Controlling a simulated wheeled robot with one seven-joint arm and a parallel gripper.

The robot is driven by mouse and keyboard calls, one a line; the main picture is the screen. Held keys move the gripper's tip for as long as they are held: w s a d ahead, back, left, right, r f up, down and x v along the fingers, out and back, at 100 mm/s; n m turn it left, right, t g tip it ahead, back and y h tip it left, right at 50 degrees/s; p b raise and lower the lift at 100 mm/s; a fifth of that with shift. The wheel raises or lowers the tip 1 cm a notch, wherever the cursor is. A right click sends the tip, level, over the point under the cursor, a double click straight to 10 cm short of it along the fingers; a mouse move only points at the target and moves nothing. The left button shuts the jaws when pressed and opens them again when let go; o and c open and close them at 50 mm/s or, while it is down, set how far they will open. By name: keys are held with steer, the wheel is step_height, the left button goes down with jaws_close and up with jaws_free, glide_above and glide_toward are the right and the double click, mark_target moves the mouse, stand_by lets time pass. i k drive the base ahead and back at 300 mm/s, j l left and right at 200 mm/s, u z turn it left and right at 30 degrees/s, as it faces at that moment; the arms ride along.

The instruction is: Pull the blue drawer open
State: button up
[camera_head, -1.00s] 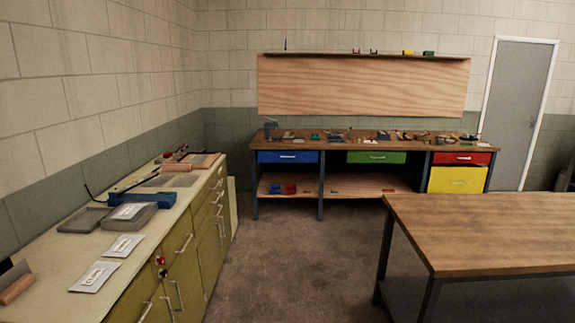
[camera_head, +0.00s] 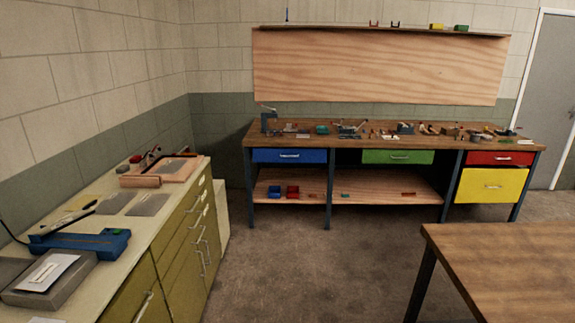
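The blue drawer (camera_head: 289,156) is under the left end of the wooden workbench (camera_head: 350,139) at the back wall. It looks shut, with its front level with the bench frame. A pale horizontal handle (camera_head: 290,155) sits on the middle of its front. The drawer is some distance ahead of me across the floor. My gripper is not in view, and no part of my arm shows.
Olive cabinets (camera_head: 185,245) with a cluttered counter run along the left. A wooden table (camera_head: 510,255) stands at the front right. The floor (camera_head: 300,265) between them is clear up to the bench. A green drawer (camera_head: 397,157) is right of the blue one.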

mark_target(260, 153)
steer(key=i+u, duration=0.1)
steer(key=i, duration=0.7)
steer(key=i+l, duration=0.15)
steer(key=i, duration=0.6)
steer(key=i+l+u, duration=0.15)
steer(key=i, duration=0.65)
steer(key=i+l+u, duration=0.15)
steer(key=i+u, duration=0.3)
steer(key=i+l+u, duration=0.25)
steer(key=u, duration=0.2)
steer(key=i+l+u, duration=0.65)
steer(key=l+u, duration=0.3)
steer(key=i+l+u, duration=0.15)
steer(key=l+u, duration=0.6)
steer(key=l, duration=0.4)
steer(key=l+u, duration=0.25)
steer(key=l, duration=0.5)
